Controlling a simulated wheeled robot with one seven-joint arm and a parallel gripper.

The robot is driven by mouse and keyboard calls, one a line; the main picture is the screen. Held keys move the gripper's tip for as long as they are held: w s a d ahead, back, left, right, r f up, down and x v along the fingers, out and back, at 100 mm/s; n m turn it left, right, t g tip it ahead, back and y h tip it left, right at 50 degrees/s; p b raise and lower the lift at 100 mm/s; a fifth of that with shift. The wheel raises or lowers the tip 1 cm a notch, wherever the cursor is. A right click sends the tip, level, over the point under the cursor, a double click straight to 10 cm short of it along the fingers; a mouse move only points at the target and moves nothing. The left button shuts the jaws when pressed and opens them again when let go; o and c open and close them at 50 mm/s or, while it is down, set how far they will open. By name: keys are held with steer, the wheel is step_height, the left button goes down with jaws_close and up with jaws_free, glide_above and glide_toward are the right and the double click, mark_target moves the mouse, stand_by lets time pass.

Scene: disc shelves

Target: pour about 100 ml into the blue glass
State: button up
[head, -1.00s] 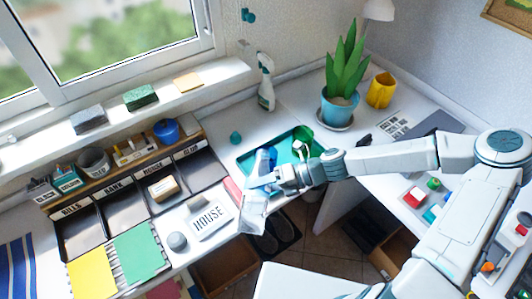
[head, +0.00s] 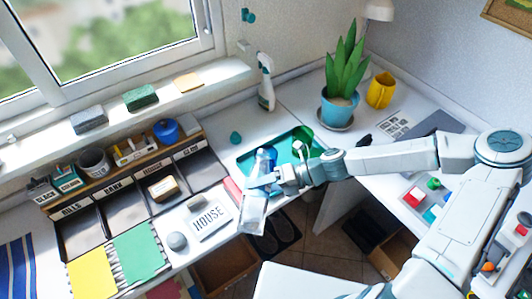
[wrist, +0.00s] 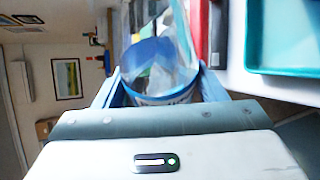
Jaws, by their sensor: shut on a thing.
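My gripper (head: 264,184) is shut on a clear, greyish vessel (head: 253,213), which hangs at the front edge of the desk, its lower end slightly to the left. In the wrist view the vessel (wrist: 178,96) sits between the fingers, with a blue band and a see-through wall. A blue translucent shape (wrist: 150,52) shows at or behind it; I cannot tell whether it is part of it. A blue, glass-like object (head: 266,157) stands in the green tray (head: 243,162), just behind my gripper and partly hidden by it. I cannot see any liquid level clearly.
A potted plant (head: 346,75), yellow cup (head: 380,90) and spray bottle (head: 265,84) stand behind. Open floor (head: 312,247) lies below the desk edge.

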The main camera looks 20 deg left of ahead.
mark_target(263, 174)
steer(key=shift+r+p, duration=0.2)
steer(key=shift+p, duration=0.15)
steer(key=r+n+p, duration=0.1)
steer(key=w+t+p, duration=0.1)
steer(key=shift+r+n+p, duration=0.3)
steer(key=shift+r+n, duration=0.05)
steer(key=shift+n, duration=0.05)
steer(key=r+n+t+p, duration=0.1)
steer(key=r+p, duration=0.1)
steer(key=w+r+n+t+p, duration=0.1)
steer(key=r+p, duration=0.1)
steer(key=r, duration=0.1)
steer(key=shift+w+a, duration=0.1)
steer(key=shift+w, duration=0.05)
steer(key=shift+f+n+t+b, duration=0.15)
steer(key=shift+n+t+b, duration=0.15)
steer(key=shift+n+t, duration=0.15)
steer(key=shift+s+n+t+b, duration=0.25)
steer(key=shift+n+t+b, duration=0.5)
steer(key=shift+n, duration=0.1)
steer(key=shift+n+t+b, duration=0.7)
steer(key=shift+n+b, duration=0.1)
steer(key=shift+b, duration=0.15)
steer(key=shift+w+n+t+b, duration=0.1)
steer(key=shift+n+t+b, duration=0.2)
steer(key=shift+b, duration=0.05)
steer(key=shift+y, duration=0.3)
